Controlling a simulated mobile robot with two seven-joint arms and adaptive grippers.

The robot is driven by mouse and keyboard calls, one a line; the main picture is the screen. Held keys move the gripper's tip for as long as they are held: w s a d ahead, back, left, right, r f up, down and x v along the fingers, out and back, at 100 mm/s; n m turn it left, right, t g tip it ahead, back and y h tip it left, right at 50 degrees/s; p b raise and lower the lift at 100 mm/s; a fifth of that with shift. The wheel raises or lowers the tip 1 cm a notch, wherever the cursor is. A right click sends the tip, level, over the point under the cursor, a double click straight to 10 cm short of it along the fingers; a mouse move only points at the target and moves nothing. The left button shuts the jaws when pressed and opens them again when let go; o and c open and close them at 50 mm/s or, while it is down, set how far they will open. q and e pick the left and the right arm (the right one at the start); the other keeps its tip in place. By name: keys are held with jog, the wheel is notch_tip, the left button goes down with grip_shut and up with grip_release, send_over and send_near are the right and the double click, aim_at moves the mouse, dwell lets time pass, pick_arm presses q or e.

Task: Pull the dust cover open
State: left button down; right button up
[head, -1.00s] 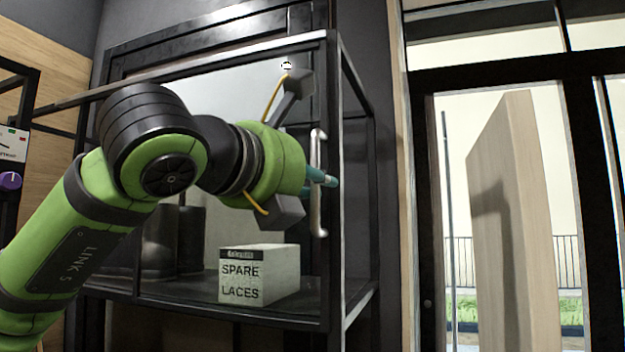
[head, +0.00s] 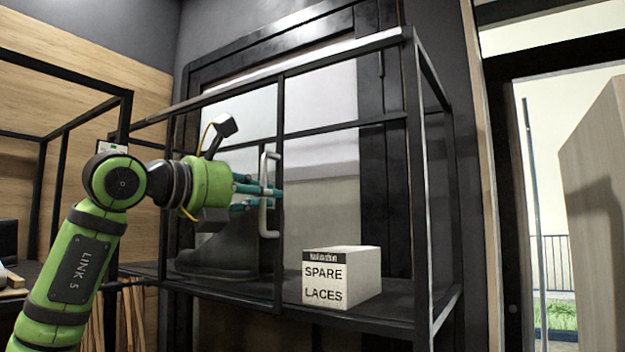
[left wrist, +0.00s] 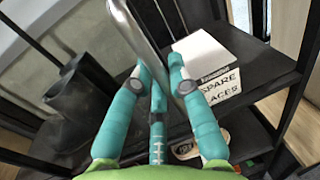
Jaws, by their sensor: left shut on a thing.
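The dust cover (head: 225,115) is a clear sliding panel in a black frame on the front of a black display cabinet. It covers the left part of the cabinet front, and the right part stands open. Its upright metal handle (head: 263,190) is on its right edge; the handle (left wrist: 140,35) also crosses the left wrist view. My left gripper (head: 268,191) is shut on the handle with its teal fingers, which show around the bar in the left wrist view (left wrist: 158,88). My right gripper is in neither view.
A white SPARE LACES box (head: 342,277) sits on the cabinet shelf (head: 390,308) in the open part. Dark boots (head: 215,253) stand behind the cover at the left. A wooden door panel (head: 595,200) and window are at the right.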

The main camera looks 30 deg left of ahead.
aim_at(244, 197)
pick_arm(q)
jog(key=a+p, duration=0.2)
jog(key=a, duration=0.6)
jog(key=shift+w+a+p, duration=0.1)
jog(key=shift+a+p, duration=0.2)
jog(key=shift+p, duration=0.05)
jog(key=c, duration=1.2)
grip_release()
jog(key=shift+d, duration=0.1)
jog(key=shift+o, duration=0.2)
jog(key=v, duration=1.2)
jog(key=shift+w, duration=0.1)
